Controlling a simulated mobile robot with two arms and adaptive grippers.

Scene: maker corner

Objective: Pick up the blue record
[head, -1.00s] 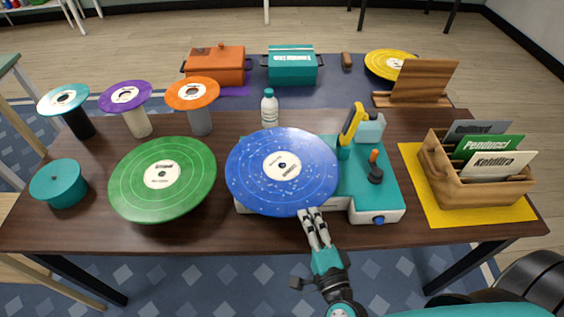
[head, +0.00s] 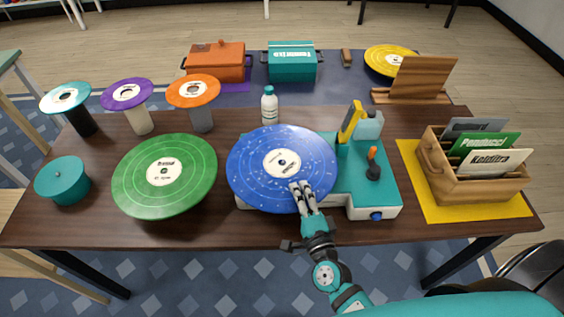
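The blue record (head: 258,165) is a large speckled disc with a white label. It lies flat on the teal and white turntable (head: 388,193) at the middle of the table. My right gripper (head: 300,185) reaches in from the front, and its fingertips overlap the record's front right part, near the label. The fingers look close together; whether they are shut, and whether they touch the record, I cannot tell. My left gripper is not in view.
A water bottle (head: 269,107) stands behind the turntable. A wooden record crate (head: 478,187) sits on a yellow mat (head: 430,208) at the right.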

